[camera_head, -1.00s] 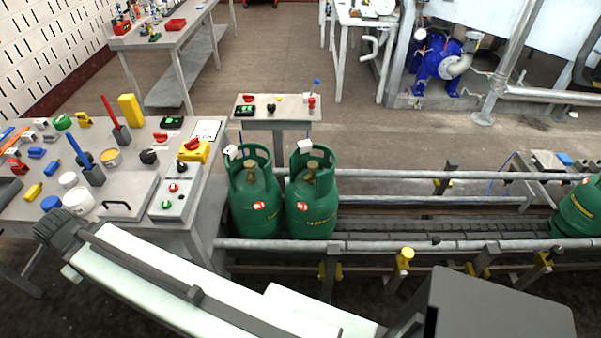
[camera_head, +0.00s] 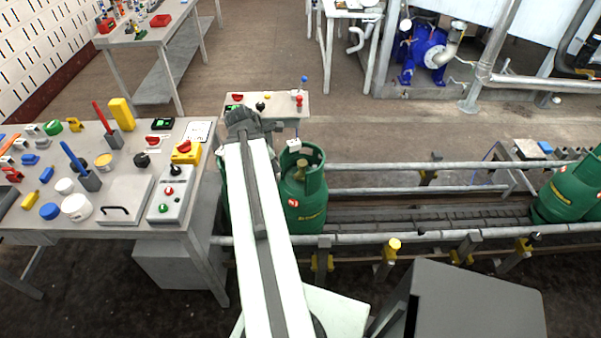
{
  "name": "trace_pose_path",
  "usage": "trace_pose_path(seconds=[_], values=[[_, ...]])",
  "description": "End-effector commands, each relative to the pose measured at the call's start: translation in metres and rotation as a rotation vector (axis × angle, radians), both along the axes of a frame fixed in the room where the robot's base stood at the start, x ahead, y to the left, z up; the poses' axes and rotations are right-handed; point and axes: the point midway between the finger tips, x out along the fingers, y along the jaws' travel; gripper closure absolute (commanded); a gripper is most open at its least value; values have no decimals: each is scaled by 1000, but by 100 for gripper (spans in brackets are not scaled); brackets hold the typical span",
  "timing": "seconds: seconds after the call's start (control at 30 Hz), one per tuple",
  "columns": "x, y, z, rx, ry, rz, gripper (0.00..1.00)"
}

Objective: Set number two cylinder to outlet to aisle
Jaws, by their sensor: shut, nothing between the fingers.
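Green gas cylinders stand upright on the conveyor (camera_head: 420,208). One cylinder (camera_head: 303,200) shows clearly just right of my arm. It has an open collar with a white tag (camera_head: 294,145) and a brass valve (camera_head: 300,172) inside; I cannot read the tag or make out the outlet's direction. A second cylinder (camera_head: 221,185) to its left is mostly hidden behind my arm. Another green cylinder (camera_head: 568,195) is at the right edge. My gripper (camera_head: 238,112) appears above and beyond the left cylinder, shut and empty, apart from the clearly seen cylinder.
Metal guard rails (camera_head: 420,236) run along both sides of the conveyor. A workbench (camera_head: 135,160) with tools and switch boxes stands at left. A small stand (camera_head: 285,105) with a lever and red knob is behind the cylinders. The floor aisle behind is open.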

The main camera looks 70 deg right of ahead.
Motion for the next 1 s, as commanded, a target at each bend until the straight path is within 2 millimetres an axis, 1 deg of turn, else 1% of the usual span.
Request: trace_pose_path(seconds=[0.03,0.1,0.17,0.27,0.37,0.6,0.77,0.83,1.0], values=[[-11,-6,1,4,14,11,100],[-17,-9,1,7,24,24,100],[-18,-10,1,7,26,28,100],[-19,-11,-5,7,26,28,100],[-21,-14,-20,6,25,27,100],[-33,-29,-72,5,24,26,100],[-41,-39,-103,5,24,26,100],[-48,-49,-93,6,24,23,100],[-62,-65,-91,6,25,25,100]])
